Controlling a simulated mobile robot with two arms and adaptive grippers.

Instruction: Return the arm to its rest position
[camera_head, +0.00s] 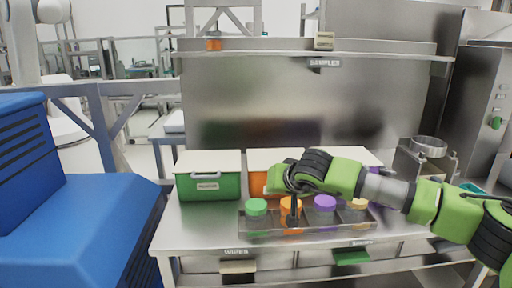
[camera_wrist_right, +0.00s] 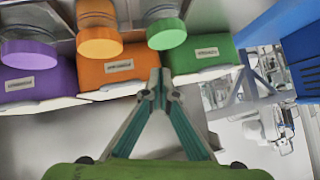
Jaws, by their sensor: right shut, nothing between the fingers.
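My right arm reaches in from the right in the head view and crosses over the steel table (camera_head: 190,232). The tips show in front of the gap between the orange bin (camera_wrist_right: 105,75) and the green bin (camera_wrist_right: 200,60). I cannot tell whether the gripper touches the jar. My left gripper is not in view.
A clear rack (camera_head: 310,236) at the table front holds jars with green (camera_head: 256,206), orange, purple (camera_head: 325,202) and tan lids. The green bin (camera_head: 208,186) stands behind at left. A metal appliance (camera_head: 428,160) stands at right. A blue unit (camera_head: 70,220) is at far left.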

